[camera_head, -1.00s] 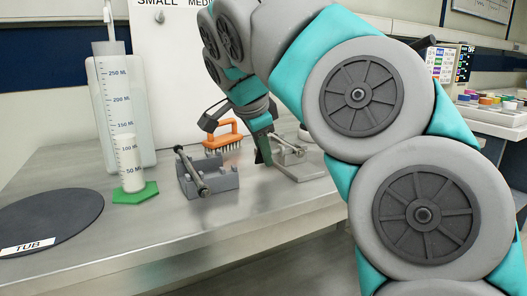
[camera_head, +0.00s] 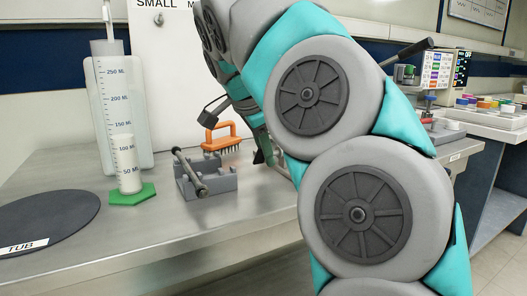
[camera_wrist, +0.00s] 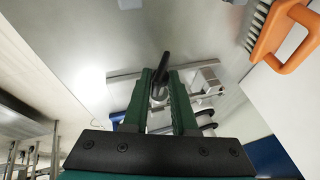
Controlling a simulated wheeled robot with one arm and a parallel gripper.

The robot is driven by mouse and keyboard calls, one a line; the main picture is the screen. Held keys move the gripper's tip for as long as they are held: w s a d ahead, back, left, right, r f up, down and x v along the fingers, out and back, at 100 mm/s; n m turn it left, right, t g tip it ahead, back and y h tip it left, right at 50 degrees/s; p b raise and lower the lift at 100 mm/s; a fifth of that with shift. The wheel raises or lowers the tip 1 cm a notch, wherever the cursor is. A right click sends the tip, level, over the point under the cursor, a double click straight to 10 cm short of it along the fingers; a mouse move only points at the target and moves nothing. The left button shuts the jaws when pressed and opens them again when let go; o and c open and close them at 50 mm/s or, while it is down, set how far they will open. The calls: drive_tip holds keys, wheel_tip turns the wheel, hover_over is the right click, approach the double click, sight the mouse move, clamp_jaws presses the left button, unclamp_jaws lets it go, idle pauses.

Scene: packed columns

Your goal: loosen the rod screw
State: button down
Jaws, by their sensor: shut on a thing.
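In the wrist view, my gripper (camera_wrist: 161,80) has its two green fingers closed around a small part with a black rod-like end (camera_wrist: 164,65), which I take to be the rod screw. A metal fixture with light bars and blocks (camera_wrist: 205,80) lies around and beyond the fingers. In the head view my gripper (camera_head: 263,157) is low over the bench, right of the orange brush. My arm covers most of it and the fixture there. Whether the screw has turned cannot be told.
The orange brush (camera_head: 220,137) stands close left of my gripper; a grey notched holder with a rod (camera_head: 206,180) is in front of it. A measuring cylinder (camera_head: 126,165), a large container (camera_head: 144,120) and a dark tub mat (camera_head: 45,220) are further left. The front bench surface (camera_head: 180,240) is clear.

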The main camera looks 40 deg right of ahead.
drive_tip(key=shift+s+d+f, duration=0.15)
drive_tip(key=shift+s, duration=0.15)
drive_tip(key=c, duration=0.9)
unclamp_jaws()
drive_tip(key=shift+s+d, duration=0.1)
drive_tip(key=shift+s, duration=0.05)
drive_tip(key=shift+o, duration=0.7)
drive_tip(key=shift+a+r, duration=0.3)
drive_tip(key=shift+r, duration=0.15)
drive_tip(key=p+v, duration=0.1)
drive_tip(key=v, duration=0.6)
drive_tip(key=shift+p, duration=0.4)
